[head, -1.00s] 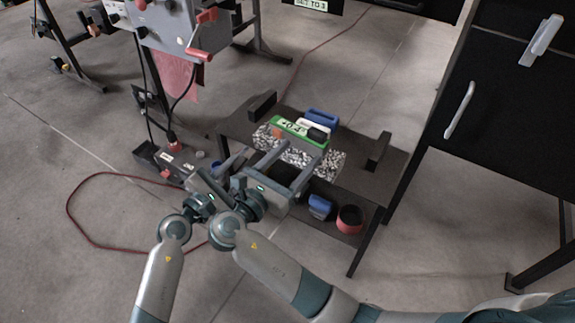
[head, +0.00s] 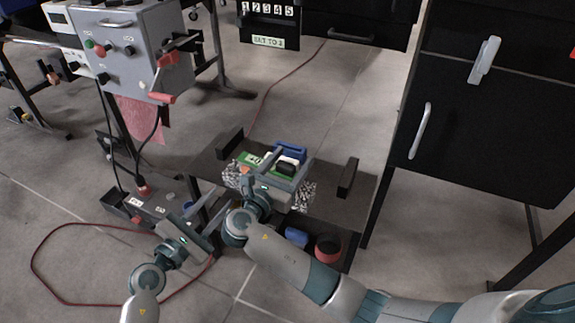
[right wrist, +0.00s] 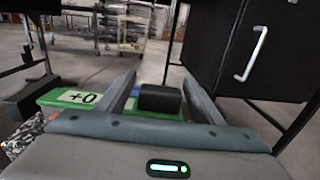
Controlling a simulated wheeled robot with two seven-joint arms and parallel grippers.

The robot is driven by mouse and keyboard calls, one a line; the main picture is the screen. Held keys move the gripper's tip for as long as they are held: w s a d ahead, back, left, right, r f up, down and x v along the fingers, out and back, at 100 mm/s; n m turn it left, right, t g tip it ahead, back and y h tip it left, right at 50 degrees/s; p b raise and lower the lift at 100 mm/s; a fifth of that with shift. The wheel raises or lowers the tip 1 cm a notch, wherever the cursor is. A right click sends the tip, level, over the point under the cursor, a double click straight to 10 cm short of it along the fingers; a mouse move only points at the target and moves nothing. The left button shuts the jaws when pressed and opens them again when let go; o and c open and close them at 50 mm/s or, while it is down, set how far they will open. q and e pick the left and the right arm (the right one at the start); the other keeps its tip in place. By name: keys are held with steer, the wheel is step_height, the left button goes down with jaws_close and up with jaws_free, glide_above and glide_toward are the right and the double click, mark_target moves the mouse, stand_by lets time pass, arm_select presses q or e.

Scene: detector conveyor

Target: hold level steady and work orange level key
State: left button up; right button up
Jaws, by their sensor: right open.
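The green level (head: 252,158) lies on a speckled slab (head: 303,196) on the low dark table. Its white display shows at left and also in the right wrist view (right wrist: 78,98). The small orange key (head: 244,170) is on its near left side. A black block (right wrist: 160,98) is on the level. My right gripper (head: 288,158) is open above the level, with one finger on each side of the black block; I cannot tell whether they touch. My left gripper (head: 222,198) looks open and empty, left of the table and apart from the level.
A blue object (head: 290,151) is behind the level. Dark upright blocks stand left (head: 230,143) and right (head: 348,178) on the table. A red-rimmed cup (head: 328,248) is on the lower shelf. A black cabinet (head: 490,130) stands right; a grey control box (head: 140,45) stands back left.

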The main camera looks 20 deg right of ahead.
steer(key=shift+c, duration=0.6)
steer(key=c, duration=1.2)
steer(key=shift+f, duration=0.15)
arm_select(q)
jaws_close()
arm_select(e)
steer(key=shift+s+f, duration=0.1)
stand_by(1.2)
